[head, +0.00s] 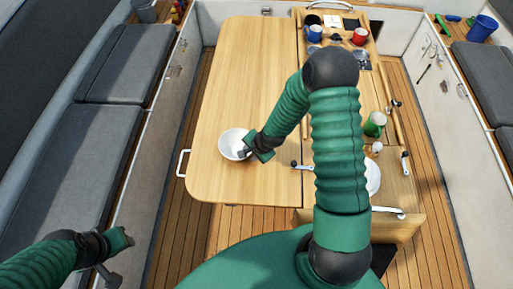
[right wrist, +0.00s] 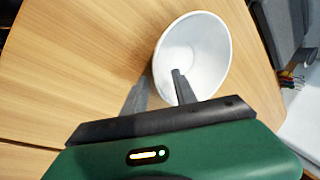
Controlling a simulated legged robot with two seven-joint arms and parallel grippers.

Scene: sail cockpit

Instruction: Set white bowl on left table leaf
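The white bowl (head: 232,145) is upright at the near part of the left table leaf (head: 225,75). I cannot tell whether it rests on the wood or is just above it. My right gripper (head: 248,152) is at the bowl's right side. In the right wrist view, its fingers (right wrist: 160,78) straddle the rim of the bowl (right wrist: 205,55), one inside and one outside. Whether they press on the wall is unclear. My left gripper (head: 115,258) is low at the left, away from the table and bowl; its fingers are not clear.
Most of the left leaf is bare. Right of it, the table's middle holds a blue mug (head: 314,33), a red mug (head: 360,37), a green cup (head: 375,124) and a white plate (head: 373,178), partly hidden by my right arm. Cushioned benches (head: 95,140) flank the table.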

